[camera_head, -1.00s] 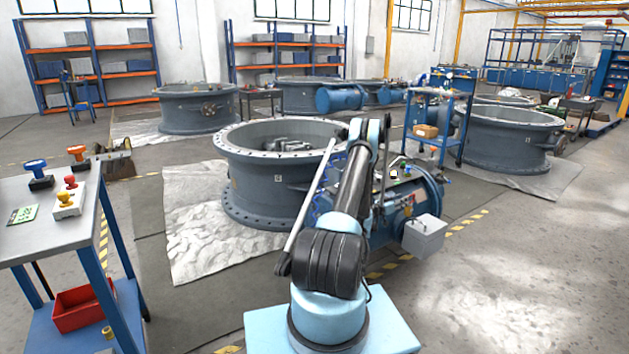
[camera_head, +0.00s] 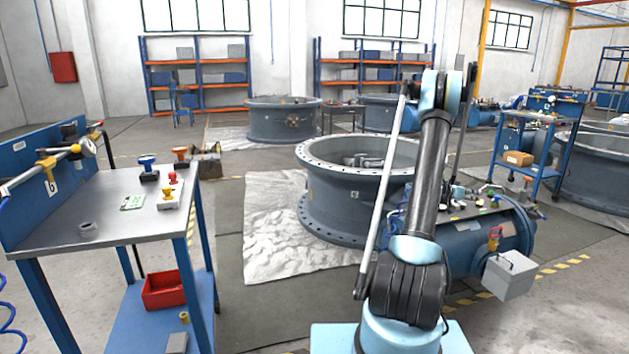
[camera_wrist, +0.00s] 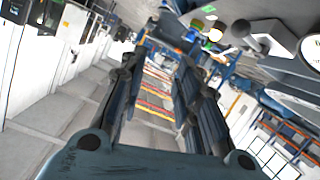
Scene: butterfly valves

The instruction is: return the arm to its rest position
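My gripper (camera_wrist: 160,66) shows in the wrist view with its two dark fingers apart and nothing between them. In the head view my arm rises folded from its light blue base at the lower right, with its elbow high in front of the large grey valve ring (camera_head: 345,205). My gripper cannot be made out there. The wrist view is steeply tilted and shows floor with yellow and red lines between the fingers, so the gripper is clear of any object.
A workbench (camera_head: 110,228) with stamp-like tools stands at left, a red bin (camera_head: 163,290) on its lower shelf. A blue actuator (camera_head: 485,242) with a grey box (camera_head: 510,275) lies close right of my arm. A blue cart (camera_head: 530,150) stands farther right. Floor between bench and ring is open.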

